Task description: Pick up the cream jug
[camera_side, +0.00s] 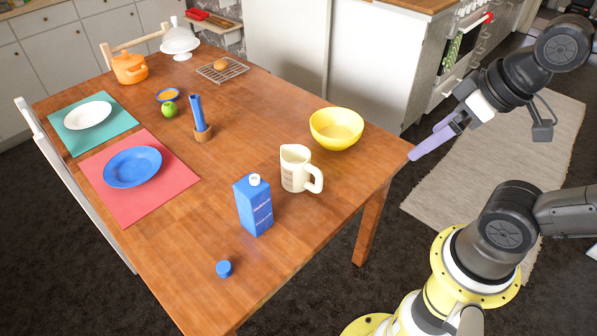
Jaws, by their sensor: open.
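The cream jug (296,168) stands upright on the wooden table near its right edge, with its handle (315,179) facing right. It is cream-coloured with a spout at the top left. My gripper (430,146) is off to the right of the jug, beside the table's right corner, with its purple fingers pointing down and left. It is open, apart from the jug and holds nothing that I can see.
A yellow bowl (336,130) stands behind the jug, towards my gripper. Plates, a pepper-mill-like blue item (197,113) and an orange pot (129,68) lie farther back.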

